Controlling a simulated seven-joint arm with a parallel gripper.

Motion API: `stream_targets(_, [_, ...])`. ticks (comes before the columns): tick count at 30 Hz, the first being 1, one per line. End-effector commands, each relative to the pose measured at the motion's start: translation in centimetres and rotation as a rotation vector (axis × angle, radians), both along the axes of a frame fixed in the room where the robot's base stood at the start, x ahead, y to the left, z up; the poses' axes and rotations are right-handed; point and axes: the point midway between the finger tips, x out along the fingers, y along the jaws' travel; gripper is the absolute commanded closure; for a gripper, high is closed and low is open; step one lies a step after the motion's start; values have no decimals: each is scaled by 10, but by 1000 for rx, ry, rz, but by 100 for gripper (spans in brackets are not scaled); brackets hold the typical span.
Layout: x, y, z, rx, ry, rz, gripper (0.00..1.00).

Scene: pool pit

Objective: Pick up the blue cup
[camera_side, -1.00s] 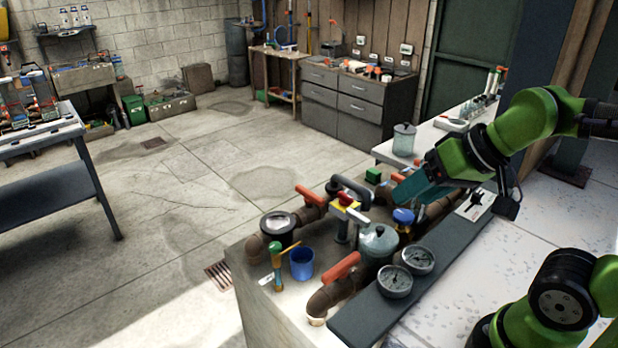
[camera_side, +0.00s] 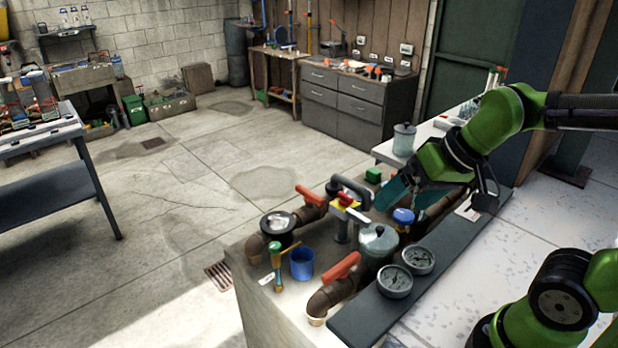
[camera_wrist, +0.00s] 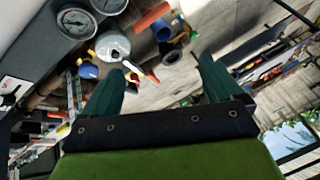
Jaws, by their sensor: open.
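The blue cup (camera_side: 302,263) stands upright on the near left corner of the concrete block, beside a small hammer-shaped tool (camera_side: 277,265) with a teal and yellow handle. In the wrist view the blue cup (camera_wrist: 161,31) shows small near the top, beyond the fingers. My gripper (camera_side: 395,205) is over the far right part of the pipework, behind the blue valve cap and well away from the cup. Its two teal fingers (camera_wrist: 165,85) are apart with nothing between them.
Pipes with red-orange handles (camera_side: 341,268), a grey lidded pot (camera_side: 378,243), a blue-topped valve (camera_side: 403,216) and two gauges (camera_side: 395,281) crowd the block between my gripper and the cup. A black round fitting (camera_side: 280,227) stands just behind the cup. Open floor lies to the left.

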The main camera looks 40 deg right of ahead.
Motion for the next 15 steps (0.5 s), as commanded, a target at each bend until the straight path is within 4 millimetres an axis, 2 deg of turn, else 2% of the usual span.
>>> stream_targets(4, [40,5,-13,-109,110,159,7])
stream_targets(8, [79,11,-28,-241,175,439,7])
stream_targets(15, [151,26,-74,-452,231,1147,7])
